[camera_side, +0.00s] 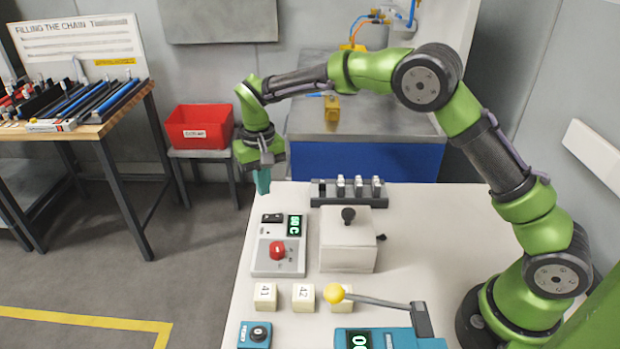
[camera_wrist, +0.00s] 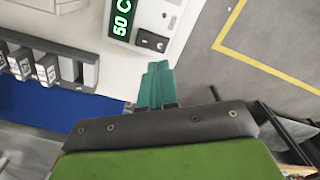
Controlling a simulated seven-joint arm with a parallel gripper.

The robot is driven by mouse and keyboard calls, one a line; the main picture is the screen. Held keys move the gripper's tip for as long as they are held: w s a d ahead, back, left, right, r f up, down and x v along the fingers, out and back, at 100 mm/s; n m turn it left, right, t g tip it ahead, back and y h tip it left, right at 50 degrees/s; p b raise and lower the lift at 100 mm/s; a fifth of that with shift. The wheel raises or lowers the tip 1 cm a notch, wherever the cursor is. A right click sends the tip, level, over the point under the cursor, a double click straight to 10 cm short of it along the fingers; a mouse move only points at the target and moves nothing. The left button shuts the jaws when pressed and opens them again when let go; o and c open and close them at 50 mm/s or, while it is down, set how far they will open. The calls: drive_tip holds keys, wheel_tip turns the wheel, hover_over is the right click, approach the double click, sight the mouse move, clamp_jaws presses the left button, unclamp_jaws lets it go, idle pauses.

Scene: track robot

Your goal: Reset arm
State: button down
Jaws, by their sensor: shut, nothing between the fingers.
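My gripper (camera_side: 262,182) hangs at the end of my green arm, over the far left part of the white table (camera_side: 432,222) in the side view. Its teal fingers are together with nothing between them. In the wrist view the gripper (camera_wrist: 156,84) points up the picture, with a control box (camera_wrist: 122,22) showing a green display beyond it. In the side view this control box (camera_side: 265,256) has a red button and stands nearer the camera than my gripper. The gripper appears clear of the things around it.
A rack with several white-topped pieces (camera_side: 348,198) stands right of my gripper. A white box with a black knob (camera_side: 347,250), numbered cubes (camera_side: 265,296) and a yellow-knobbed lever (camera_side: 372,300) are nearer. A red bin (camera_side: 199,127) sits left, off the table.

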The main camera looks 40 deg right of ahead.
drive_tip(key=shift+f, duration=0.2)
drive_tip(key=s+d+r+t, duration=0.2)
drive_tip(key=s+r, duration=0.3)
drive_tip(key=s, duration=0.4)
drive_tip(key=s+d+r+t+y, duration=0.1)
drive_tip(key=s+d+r, duration=0.3)
drive_tip(key=s, duration=0.5)
drive_tip(key=s+d+r+m+t+y, duration=0.1)
drive_tip(key=s+d+r+t, duration=0.2)
drive_tip(key=s+r, duration=0.3)
drive_tip(key=s+t, duration=0.1)
drive_tip(key=s, duration=0.3)
drive_tip(key=shift+d, duration=0.15)
